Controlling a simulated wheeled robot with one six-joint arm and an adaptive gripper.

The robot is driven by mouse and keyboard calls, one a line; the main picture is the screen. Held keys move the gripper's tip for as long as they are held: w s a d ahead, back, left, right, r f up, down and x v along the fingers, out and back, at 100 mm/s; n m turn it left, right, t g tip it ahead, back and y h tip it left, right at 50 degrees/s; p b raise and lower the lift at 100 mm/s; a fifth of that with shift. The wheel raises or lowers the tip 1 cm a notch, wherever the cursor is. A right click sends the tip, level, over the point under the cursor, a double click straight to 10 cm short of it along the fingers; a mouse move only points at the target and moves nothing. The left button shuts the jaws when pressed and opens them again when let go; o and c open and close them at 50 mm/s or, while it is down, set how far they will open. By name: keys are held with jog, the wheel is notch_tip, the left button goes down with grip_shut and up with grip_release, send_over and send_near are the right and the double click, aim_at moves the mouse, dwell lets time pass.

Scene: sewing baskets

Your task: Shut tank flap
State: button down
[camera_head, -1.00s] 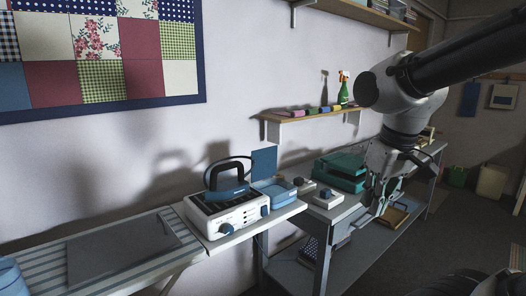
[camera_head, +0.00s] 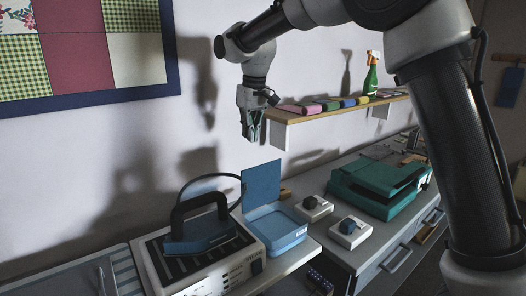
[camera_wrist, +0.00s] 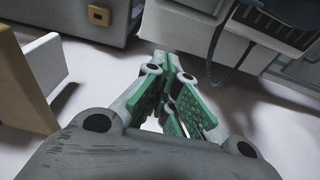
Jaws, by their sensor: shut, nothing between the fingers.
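The blue tank (camera_head: 283,238) sits at the right end of the white ironing station. Its square blue flap (camera_head: 262,183) stands upright at the tank's back edge, so the tank is open on top. My gripper (camera_head: 250,138) points down above the flap, near the wall, apart from flap and tank. Its green-padded fingers are shut with nothing held. They also show in the middle of the wrist view (camera_wrist: 174,118). I cannot make out the flap clearly in the wrist view.
A dark iron (camera_head: 200,230) with a raised handle and cable stands on the station (camera_head: 225,262), left of the tank. Two small boxes with knobs (camera_head: 350,232) and a teal machine (camera_head: 378,188) are to the right. A wall shelf (camera_head: 335,108) is close beside my gripper.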

notch_tip(320, 180, down, 10)
jog(key=w+r, duration=0.1)
jog(key=w, duration=0.1)
jog(key=shift+s+d+r, duration=0.15)
jog(key=shift+s+d, duration=0.25)
jog(key=shift+s, duration=0.45)
jog(key=shift+s+d+r, duration=0.15)
jog(key=shift+s+d, duration=0.2)
jog(key=shift+s, duration=0.45)
